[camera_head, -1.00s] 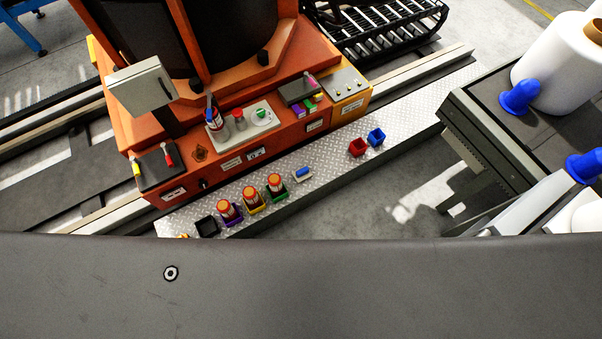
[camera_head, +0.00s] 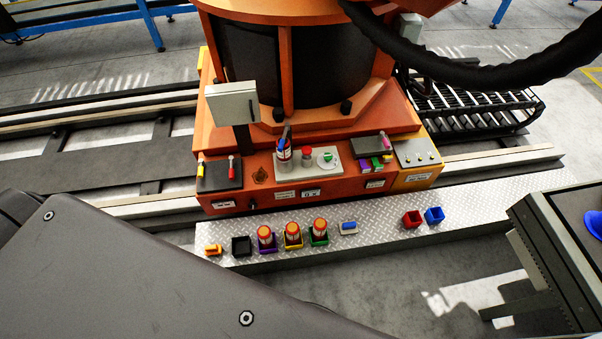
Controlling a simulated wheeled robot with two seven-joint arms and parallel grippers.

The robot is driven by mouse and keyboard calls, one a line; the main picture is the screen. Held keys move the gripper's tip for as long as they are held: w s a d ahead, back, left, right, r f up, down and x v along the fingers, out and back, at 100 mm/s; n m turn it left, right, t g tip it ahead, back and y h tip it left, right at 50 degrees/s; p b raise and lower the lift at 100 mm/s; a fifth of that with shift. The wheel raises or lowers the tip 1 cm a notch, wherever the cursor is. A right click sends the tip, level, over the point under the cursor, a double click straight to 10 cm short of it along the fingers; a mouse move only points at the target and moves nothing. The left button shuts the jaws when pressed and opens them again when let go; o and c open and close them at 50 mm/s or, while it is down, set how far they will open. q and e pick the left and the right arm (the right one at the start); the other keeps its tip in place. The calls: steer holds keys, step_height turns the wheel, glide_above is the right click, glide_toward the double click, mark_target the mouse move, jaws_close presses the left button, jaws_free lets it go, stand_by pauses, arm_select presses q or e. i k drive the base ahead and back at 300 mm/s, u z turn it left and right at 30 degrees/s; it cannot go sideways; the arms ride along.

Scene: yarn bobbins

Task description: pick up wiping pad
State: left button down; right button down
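A small pale pad with a blue top (camera_head: 348,228), which looks like the wiping pad, lies on the metal tread-plate step (camera_head: 375,238) in front of the orange machine. It is right of the green bin (camera_head: 319,240) and left of the red bin (camera_head: 412,219), apart from both. Nothing covers it. Neither of my grippers is in view, so what they hold cannot be seen.
Red-capped bottles stand in purple (camera_head: 267,249), yellow (camera_head: 293,243) and green bins. A black bin (camera_head: 241,246) and blue bin (camera_head: 434,215) are also on the step. The orange machine (camera_head: 270,175) stands behind; a dark table (camera_head: 560,240) is at right. Dark grey bodywork hides the lower left.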

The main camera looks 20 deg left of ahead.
mark_target(347, 228)
steer(key=z, duration=2)
steer(key=i, duration=0.45)
steer(key=u, duration=3.65)
